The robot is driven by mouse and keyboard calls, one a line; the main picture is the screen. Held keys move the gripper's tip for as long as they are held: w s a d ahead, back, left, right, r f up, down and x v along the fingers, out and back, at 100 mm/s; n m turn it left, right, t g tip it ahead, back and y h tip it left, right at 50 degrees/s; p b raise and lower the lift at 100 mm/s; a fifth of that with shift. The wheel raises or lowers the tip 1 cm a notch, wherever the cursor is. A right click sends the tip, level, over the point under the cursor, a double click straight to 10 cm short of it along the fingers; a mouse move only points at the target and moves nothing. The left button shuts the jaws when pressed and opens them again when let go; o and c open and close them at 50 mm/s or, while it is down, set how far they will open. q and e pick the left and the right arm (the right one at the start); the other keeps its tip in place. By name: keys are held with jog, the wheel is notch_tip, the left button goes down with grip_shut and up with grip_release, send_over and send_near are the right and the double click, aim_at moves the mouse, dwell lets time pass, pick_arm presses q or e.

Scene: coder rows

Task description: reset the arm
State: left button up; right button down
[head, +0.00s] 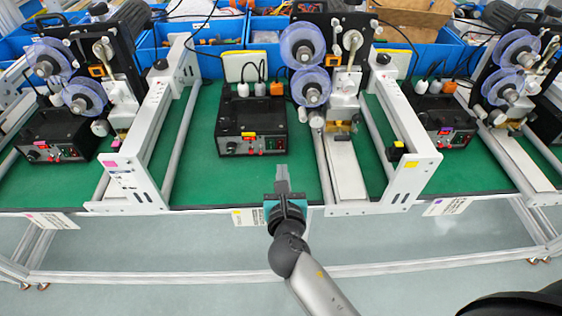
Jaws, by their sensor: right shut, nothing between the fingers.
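My right gripper (282,180) is in the lower middle of the head view, at the front edge of the green bench top (195,150). Its fingers are shut with nothing between them and point away toward a black control box (251,124). The gripper appears apart from the box. My right arm (318,290) comes in from the bottom. My left gripper does not show.
Coder machines with clear blue reels (303,46) stand along the bench, with white metal frames (410,172) between them. More control boxes (55,137) sit left and right. Blue bins (275,28) line the back. The floor (150,245) before the bench is clear.

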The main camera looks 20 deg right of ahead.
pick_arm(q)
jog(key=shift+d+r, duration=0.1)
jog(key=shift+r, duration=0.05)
pick_arm(e)
jog(key=shift+s+r, duration=0.2)
jog(key=shift+s, duration=0.2)
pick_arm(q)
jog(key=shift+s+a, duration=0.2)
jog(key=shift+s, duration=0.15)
